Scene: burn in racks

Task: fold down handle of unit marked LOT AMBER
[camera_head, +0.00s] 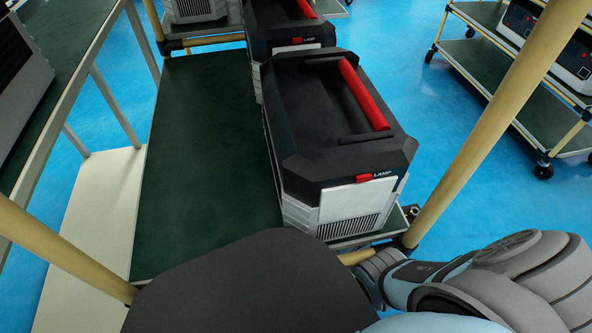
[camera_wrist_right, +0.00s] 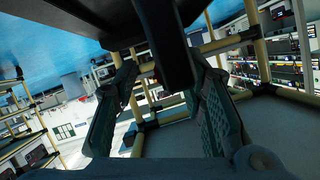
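A black and grey unit (camera_head: 328,168) stands on the green shelf in the head view. Its red handle grip (camera_head: 364,95) runs along the right side of its top, with dark side arms at both ends. I cannot tell for sure how far the handle is raised. The front shows a small red part beside the word LAMP and a pale panel; no LOT AMBER marking is legible. My right gripper (camera_wrist_right: 163,80) is open in the right wrist view, its fingers apart. A dark bar (camera_wrist_right: 170,45) shows between them; I cannot tell whether they touch it. My left gripper is out of view.
A second unit (camera_head: 290,28) with a red handle stands directly behind. The green shelf (camera_head: 190,190) is bare left of the units. Cream posts (camera_head: 470,155) rise at the rack's corners. Another rack (camera_head: 490,75) stands at the right, across blue floor.

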